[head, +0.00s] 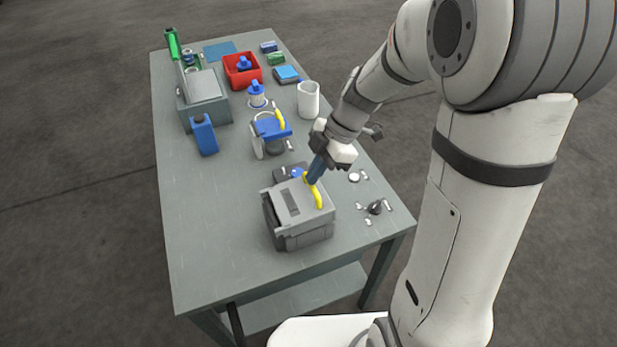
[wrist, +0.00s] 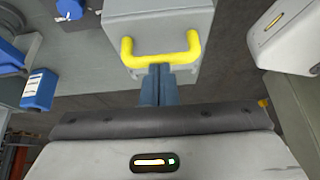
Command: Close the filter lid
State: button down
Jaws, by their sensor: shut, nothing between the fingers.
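A grey box (head: 300,238) stands at the near end of the table in the head view. Its grey top, which I take as the filter lid (head: 303,193), lies over the box; I cannot tell if it is fully down. A yellow handle (head: 319,198) is on its right side. In the wrist view the grey panel (wrist: 158,18) carries the yellow U-shaped handle (wrist: 190,57). My gripper (head: 313,180) is shut and empty, its blue-grey fingertips (wrist: 158,70) right at the handle's middle. I cannot tell whether they touch it.
A device with a blue top (head: 270,130) and another yellow handle stands farther back. A blue canister (head: 203,136), a grey open-topped box (head: 203,90), a red bin (head: 232,75) and a white jug (head: 308,99) stand behind. Small parts (head: 375,207) lie at the right. The table's left front is clear.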

jog(key=shift+w+d+f+b, duration=0.1)
jog(key=shift+d+f+b, duration=0.35)
jog(key=shift+r, duration=0.1)
jog(key=a+r+p+v, duration=0.1)
jog(key=v, duration=1.2)
jog(key=shift+s+a, duration=0.3)
jog(key=s+d+f+m+t+h+p, duration=0.1)
jog(key=s+d+m+t+h, duration=0.1)
jog(key=s+m, duration=0.5)
jog(key=s+d+f+m+t+h+p, duration=0.1)
jog(key=s+m, duration=0.6)
jog(key=m, duration=0.7)
jog(key=d+t+h, duration=0.1)
jog(key=d+h, duration=0.1)
jog(key=d, duration=0.1)
jog(key=shift+s+d+f+m+t, duration=0.2)
jog(key=shift+s+m+t, duration=0.1)
jog(key=shift+m, duration=0.1)
